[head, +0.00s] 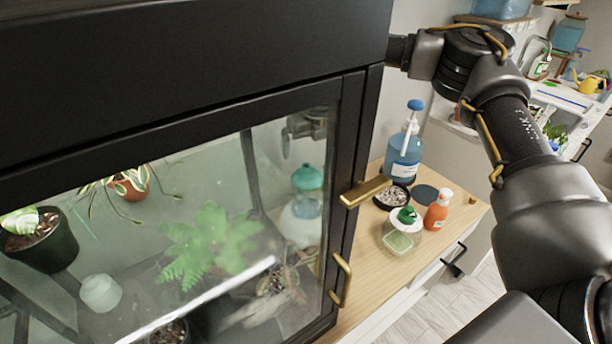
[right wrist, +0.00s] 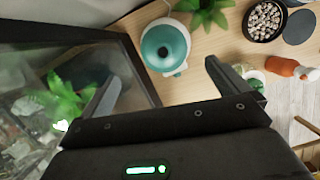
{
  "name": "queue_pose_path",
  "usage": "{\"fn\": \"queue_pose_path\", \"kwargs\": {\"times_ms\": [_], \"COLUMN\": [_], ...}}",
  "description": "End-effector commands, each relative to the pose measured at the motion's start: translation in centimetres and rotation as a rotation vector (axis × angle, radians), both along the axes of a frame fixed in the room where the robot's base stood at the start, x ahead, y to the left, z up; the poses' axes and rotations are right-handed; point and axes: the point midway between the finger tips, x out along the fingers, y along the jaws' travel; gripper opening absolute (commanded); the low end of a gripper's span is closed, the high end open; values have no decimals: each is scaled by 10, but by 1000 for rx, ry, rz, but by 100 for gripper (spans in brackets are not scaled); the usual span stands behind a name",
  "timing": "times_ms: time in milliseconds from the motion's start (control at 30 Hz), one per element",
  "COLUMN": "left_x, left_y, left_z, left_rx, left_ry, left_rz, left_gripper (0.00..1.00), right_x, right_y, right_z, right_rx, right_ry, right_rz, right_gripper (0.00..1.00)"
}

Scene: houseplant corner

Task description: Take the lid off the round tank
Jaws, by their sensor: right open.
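The round tank (head: 303,226) is whitish with a blue-tinted band and shows through the cabinet glass in the head view. Its teal lid (head: 307,178) sits on top. My left gripper is out of view.
The black-framed glass cabinet (head: 345,160) with plants inside stands close by. On the wooden counter (head: 365,262) are a blue pump bottle (head: 404,150), an orange spray bottle (head: 436,211), a dish of pebbles (head: 391,196) and a green-topped jar (head: 407,216). A green plant (right wrist: 207,14) is near the tank.

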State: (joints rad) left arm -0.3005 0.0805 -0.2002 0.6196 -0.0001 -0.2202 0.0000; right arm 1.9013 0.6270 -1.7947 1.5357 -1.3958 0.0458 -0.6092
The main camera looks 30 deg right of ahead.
Motion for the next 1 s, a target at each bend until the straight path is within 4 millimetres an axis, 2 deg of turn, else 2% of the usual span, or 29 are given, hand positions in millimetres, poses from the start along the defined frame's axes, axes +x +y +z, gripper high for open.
{"fn": "queue_pose_path", "kwargs": {"times_ms": [167, 500, 667, 767, 900, 1000], "left_x": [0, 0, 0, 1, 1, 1], "left_y": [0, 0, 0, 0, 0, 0], "left_z": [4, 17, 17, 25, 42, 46], "left_rx": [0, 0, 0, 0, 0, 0], "left_ry": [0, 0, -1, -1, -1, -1], "left_rz": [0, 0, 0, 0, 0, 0], "left_gripper": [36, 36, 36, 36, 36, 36], "right_x": [2, 14, 15, 16, 21, 25], "right_y": [-1, -2, -1, -3, -7, -7], "right_z": [-8, -51, -55, -59, -77, -93], "right_rx": [-4, -2, 0, -1, -2, -1], "right_ry": [4, 2, 0, 3, 4, 4], "right_rz": [0, -1, -1, -2, -4, -2], "right_gripper": [100, 100, 100, 100, 100, 100]}}
